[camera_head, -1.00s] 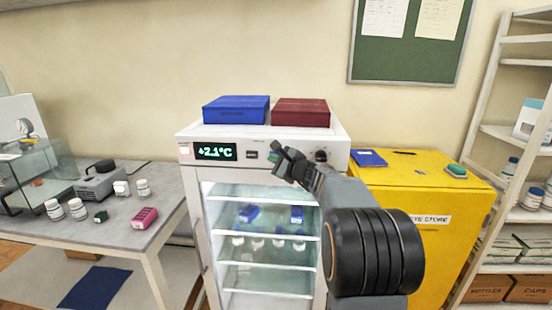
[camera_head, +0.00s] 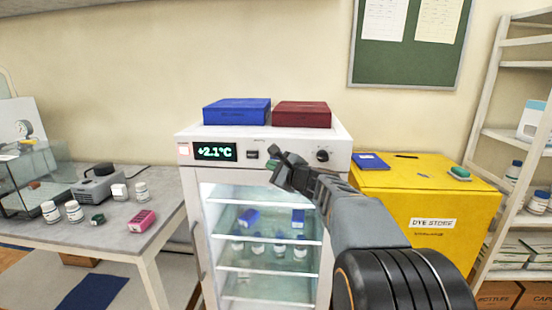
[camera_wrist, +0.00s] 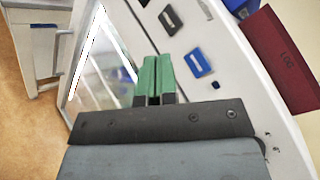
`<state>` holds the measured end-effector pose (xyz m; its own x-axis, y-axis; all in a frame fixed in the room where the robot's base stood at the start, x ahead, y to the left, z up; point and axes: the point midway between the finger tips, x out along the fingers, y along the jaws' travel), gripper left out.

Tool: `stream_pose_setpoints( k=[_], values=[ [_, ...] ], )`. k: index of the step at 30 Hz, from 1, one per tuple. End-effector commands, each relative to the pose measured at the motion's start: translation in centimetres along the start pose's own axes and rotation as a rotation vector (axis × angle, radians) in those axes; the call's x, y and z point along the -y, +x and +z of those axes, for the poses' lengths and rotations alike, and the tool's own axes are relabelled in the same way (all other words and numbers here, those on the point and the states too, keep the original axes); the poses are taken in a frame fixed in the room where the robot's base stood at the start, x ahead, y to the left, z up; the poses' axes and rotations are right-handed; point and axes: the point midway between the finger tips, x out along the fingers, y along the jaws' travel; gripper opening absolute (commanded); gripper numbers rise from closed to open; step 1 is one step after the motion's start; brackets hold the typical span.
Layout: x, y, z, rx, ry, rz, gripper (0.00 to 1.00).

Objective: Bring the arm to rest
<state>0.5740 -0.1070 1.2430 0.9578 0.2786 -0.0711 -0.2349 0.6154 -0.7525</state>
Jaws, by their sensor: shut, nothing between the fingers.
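My gripper (camera_head: 272,160) is raised in front of the white fridge's top panel, just right of the +2.1°C display. In the wrist view my gripper (camera_wrist: 152,82) shows its two green fingertips close together, shut and empty. The fridge (camera_head: 240,148) stands behind it, with a lit glass front showing shelves with blue boxes and several white bottles. My arm reaches in from the lower right and hides part of the fridge's right side.
A blue box (camera_head: 236,112) and a dark red box (camera_head: 302,115) lie on the fridge. A yellow cabinet (camera_head: 424,196) stands close on the right, beside a white shelf rack (camera_head: 484,160). A grey bench (camera_head: 120,238) with bottles and a pink rack (camera_head: 141,221) is on the left.

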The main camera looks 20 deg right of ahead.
Motion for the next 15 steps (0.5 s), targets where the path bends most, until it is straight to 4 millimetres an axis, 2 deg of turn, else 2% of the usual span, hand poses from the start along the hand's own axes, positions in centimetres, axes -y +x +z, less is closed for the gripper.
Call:
stream_pose_setpoints(
  k=[7,9,11,14,15],
  values=[
    [0.0,0.0,0.0,0.000,0.000,0.000,0.00],
    [-0.3,0.0,0.0,0.002,-0.049,0.016,0.00],
    [-1.6,-0.1,-0.5,-0.009,-0.114,0.068,0.00],
    [-5.5,-0.8,-2.1,-0.038,-0.267,0.223,0.00],
    [-7.5,-1.5,-2.5,-0.043,-0.348,0.302,0.00]
  ],
)
